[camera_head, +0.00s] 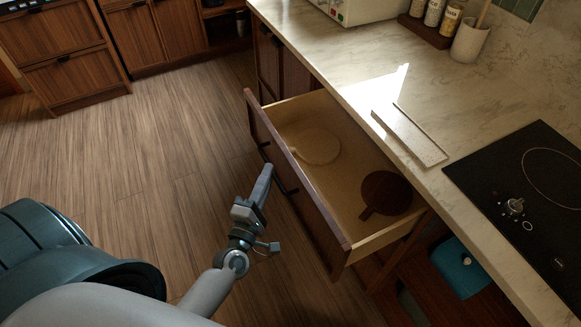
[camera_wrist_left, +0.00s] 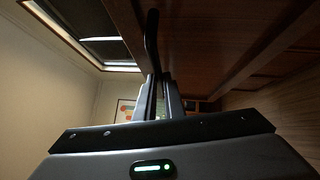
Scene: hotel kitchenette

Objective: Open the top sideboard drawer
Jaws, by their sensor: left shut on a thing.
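The top sideboard drawer (camera_head: 318,208) stands well open in the head view, its wooden front pulled out from under the counter. A pale round board and a dark round board with a handle lie inside it. My left gripper (camera_head: 265,174) is at the outside of the drawer front, shut on its dark bar handle (camera_wrist_left: 151,40). In the left wrist view my left gripper (camera_wrist_left: 159,92) has the handle between its narrow fingers. The gripper partly hides the handle in the head view. My right gripper is not in view.
The marble counter (camera_head: 345,60) runs above the drawer, with a pale flat slab (camera_head: 410,135) and a black cooktop (camera_head: 535,185) on it. A blue cloth (camera_head: 460,268) hangs at the lower right. The wooden floor (camera_head: 150,130) left of the drawer is clear.

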